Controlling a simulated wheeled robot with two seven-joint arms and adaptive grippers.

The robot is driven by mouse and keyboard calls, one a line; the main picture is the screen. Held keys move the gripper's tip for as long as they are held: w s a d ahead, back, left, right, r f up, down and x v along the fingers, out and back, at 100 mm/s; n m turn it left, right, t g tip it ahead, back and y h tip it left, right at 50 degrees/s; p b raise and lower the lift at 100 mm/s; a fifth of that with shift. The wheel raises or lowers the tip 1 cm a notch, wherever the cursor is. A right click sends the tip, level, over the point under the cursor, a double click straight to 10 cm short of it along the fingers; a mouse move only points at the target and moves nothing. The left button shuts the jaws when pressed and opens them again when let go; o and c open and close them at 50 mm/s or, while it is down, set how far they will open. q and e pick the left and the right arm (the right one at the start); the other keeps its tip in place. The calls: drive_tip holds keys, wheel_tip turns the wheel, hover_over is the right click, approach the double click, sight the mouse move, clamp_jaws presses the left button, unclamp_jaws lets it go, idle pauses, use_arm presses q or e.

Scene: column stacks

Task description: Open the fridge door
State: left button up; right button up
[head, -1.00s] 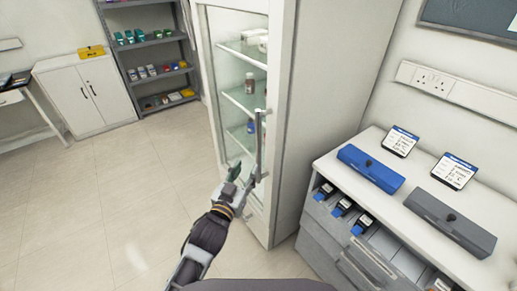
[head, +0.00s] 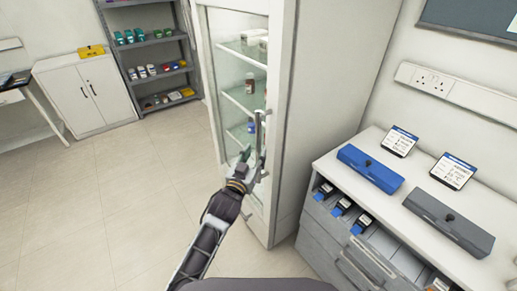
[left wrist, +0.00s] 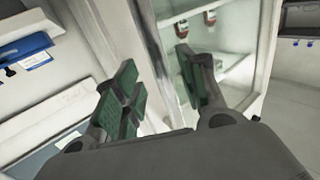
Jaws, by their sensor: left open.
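The tall white fridge (head: 310,110) stands in the middle of the head view. Its glass door (head: 236,75) looks closed, with bottles visible on the shelves behind it. A vertical metal handle (head: 259,128) is on the door's right side. My left gripper (head: 251,160) is at the handle's lower part, partly covering it. In the left wrist view, my left gripper (left wrist: 160,86) is open, with its green-padded fingers apart in front of the white door frame (left wrist: 150,50). I cannot tell whether either finger touches the handle. My right gripper is not in view.
A counter with drawers (head: 330,240) stands right of the fridge, holding a blue case (head: 370,170) and a grey case (head: 449,222). A grey shelf rack (head: 150,60) and white cabinet (head: 85,92) stand at the back left. The floor left of the fridge is clear.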

sight(258, 150)
use_arm(q)
drive_tip(key=shift+x, duration=1.7)
drive_tip(key=shift+w+d, duration=0.1)
drive_tip(key=shift+w, duration=0.2)
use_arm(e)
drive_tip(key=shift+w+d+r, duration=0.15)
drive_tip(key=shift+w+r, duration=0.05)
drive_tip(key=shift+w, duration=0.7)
